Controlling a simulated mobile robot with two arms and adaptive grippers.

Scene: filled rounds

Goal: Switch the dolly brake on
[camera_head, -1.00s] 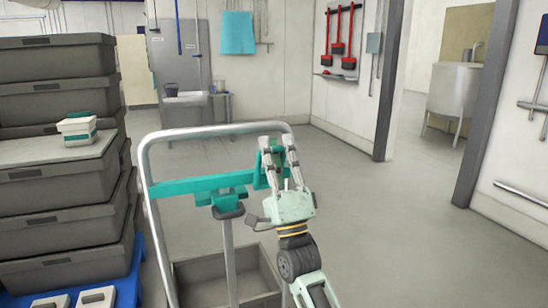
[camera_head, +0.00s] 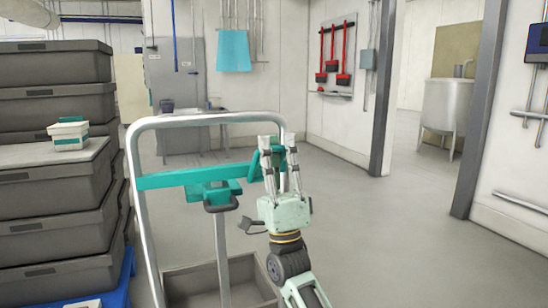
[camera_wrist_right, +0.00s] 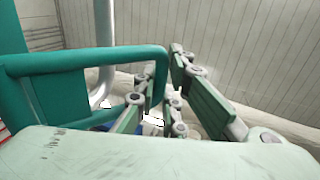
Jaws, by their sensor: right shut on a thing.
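The dolly has a tall grey tubular push frame (camera_head: 133,170) with a teal crossbar (camera_head: 165,180). A teal bracket with a dark grip (camera_head: 221,204) hangs from the middle of the bar above an upright rod. At the bar's right end is a teal loop-shaped handle (camera_head: 256,166); the right wrist view shows it large (camera_wrist_right: 110,58). My right gripper (camera_head: 279,142) has its fingers around the far side of this loop and is shut on it. In the right wrist view the fingers (camera_wrist_right: 172,85) partly hide it. I cannot tell the brake's setting. My left gripper is out of view.
A grey bin (camera_head: 205,285) sits low inside the dolly frame. Stacked grey crates (camera_head: 55,68) stand close on the left, with a small white tub (camera_head: 68,132) on them. Open floor (camera_head: 390,235) lies to the right, bounded by a grey post (camera_head: 480,110).

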